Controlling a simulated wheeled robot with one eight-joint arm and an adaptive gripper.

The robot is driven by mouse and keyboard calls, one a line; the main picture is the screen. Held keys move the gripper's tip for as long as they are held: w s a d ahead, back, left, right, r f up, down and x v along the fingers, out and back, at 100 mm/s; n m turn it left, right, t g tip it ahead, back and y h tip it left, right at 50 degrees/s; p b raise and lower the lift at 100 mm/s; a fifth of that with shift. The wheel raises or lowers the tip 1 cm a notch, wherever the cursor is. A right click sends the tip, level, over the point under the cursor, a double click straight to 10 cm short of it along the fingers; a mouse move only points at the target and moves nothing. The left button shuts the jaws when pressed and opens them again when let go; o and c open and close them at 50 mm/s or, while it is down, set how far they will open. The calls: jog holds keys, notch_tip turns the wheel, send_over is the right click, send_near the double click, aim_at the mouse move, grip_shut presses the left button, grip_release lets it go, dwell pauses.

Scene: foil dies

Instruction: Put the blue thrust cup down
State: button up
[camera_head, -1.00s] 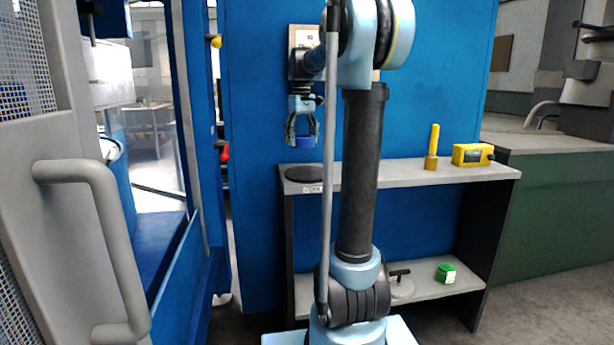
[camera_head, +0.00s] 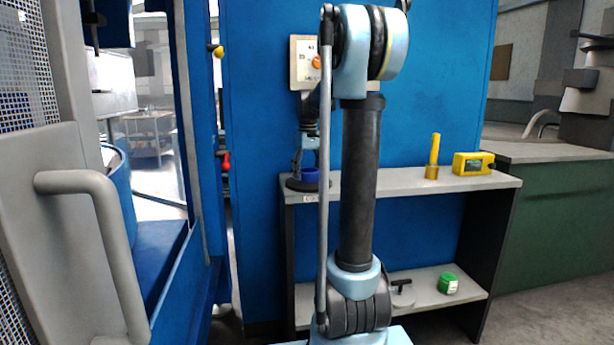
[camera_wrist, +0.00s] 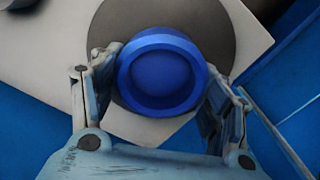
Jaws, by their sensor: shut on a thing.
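The blue thrust cup (camera_wrist: 160,72) is a round blue cup with a raised rim, seen from above in the wrist view. It also shows in the head view (camera_head: 310,176), low over the left end of the upper shelf. My gripper (camera_wrist: 160,88) has a finger on each side of the cup and is shut on it; it also shows in the head view (camera_head: 309,172). Below the cup is a dark round pad (camera_wrist: 212,22) on the shelf, also in the head view (camera_head: 293,185). I cannot tell whether the cup touches the pad.
The light upper shelf (camera_head: 400,180) holds a yellow peg-like tool (camera_head: 434,158) and a yellow box device (camera_head: 472,164) at its right. The lower shelf (camera_head: 425,292) holds a green item (camera_head: 447,284) and a grey disc with a black handle (camera_head: 402,292). A blue panel (camera_head: 430,100) stands behind.

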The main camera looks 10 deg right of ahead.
jog(key=shift+f, duration=0.25)
jog(key=o, duration=1.3)
jog(key=shift+f, duration=0.1)
notch_tip(320, 180, up, 12)
jog(key=s+f+m+t, duration=0.1)
jog(key=s+f, duration=0.5)
jog(key=s, duration=0.5)
jog(key=s+f+m, duration=0.1)
jog(key=s+f, duration=0.6)
jog(key=s, duration=0.3)
jog(key=s+f, duration=0.4)
jog(key=f, duration=0.1)
jog(key=s+f+m, duration=0.1)
jog(key=s+f, duration=0.4)
jog(key=f, duration=0.1)
jog(key=s+f+m+t, duration=0.1)
jog(key=s+f, duration=0.4)
jog(key=f, duration=0.1)
